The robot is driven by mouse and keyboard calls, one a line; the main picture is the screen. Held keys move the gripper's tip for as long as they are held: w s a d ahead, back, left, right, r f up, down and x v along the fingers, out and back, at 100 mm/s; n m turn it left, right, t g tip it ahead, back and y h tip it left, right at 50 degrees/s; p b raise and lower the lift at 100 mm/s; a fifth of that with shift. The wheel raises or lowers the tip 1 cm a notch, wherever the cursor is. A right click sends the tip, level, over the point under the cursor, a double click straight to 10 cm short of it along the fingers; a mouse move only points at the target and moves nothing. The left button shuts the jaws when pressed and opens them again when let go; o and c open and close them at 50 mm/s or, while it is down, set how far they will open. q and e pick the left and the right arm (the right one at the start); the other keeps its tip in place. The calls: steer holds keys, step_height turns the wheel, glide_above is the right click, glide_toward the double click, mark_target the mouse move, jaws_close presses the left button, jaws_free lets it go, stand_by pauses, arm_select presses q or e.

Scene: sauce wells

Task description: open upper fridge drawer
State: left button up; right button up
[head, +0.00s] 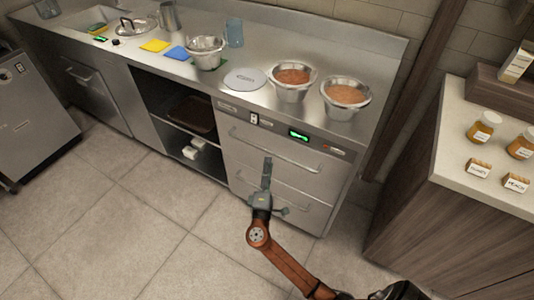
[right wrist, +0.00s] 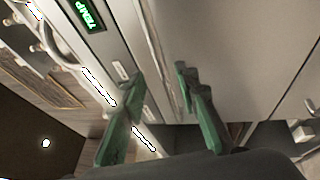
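The upper fridge drawer (head: 302,177) is a steel front under the right part of the counter, below a control panel with a green display (head: 298,134). It looks shut. Its long bar handle (head: 240,138) runs across the upper part of the front. My right gripper (head: 267,168) is in front of the drawers, its fingers reaching up near the upper handle. In the right wrist view, its two green fingers (right wrist: 160,110) are spread apart. A thin bar or edge on the drawer front shows between them; contact cannot be told. My left gripper is not in view.
The lower drawer (head: 300,208) is below, looking shut. Two metal pots of sauce (head: 291,93) (head: 345,104) and a round lid (head: 244,79) rest on the counter. Open shelves (head: 190,125) are left of the drawers. A wooden cabinet (head: 420,230) stands right. The tiled floor in front is clear.

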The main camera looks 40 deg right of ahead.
mark_target(270, 151)
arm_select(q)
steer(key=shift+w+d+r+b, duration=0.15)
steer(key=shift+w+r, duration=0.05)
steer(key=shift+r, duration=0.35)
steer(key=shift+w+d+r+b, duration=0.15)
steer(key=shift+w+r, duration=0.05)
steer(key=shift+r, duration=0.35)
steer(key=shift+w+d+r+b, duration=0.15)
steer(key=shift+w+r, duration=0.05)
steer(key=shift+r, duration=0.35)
arm_select(e)
steer(key=shift+x, duration=3.3)
steer(key=shift+f, duration=0.1)
steer(key=shift+c, duration=0.6)
jaws_close()
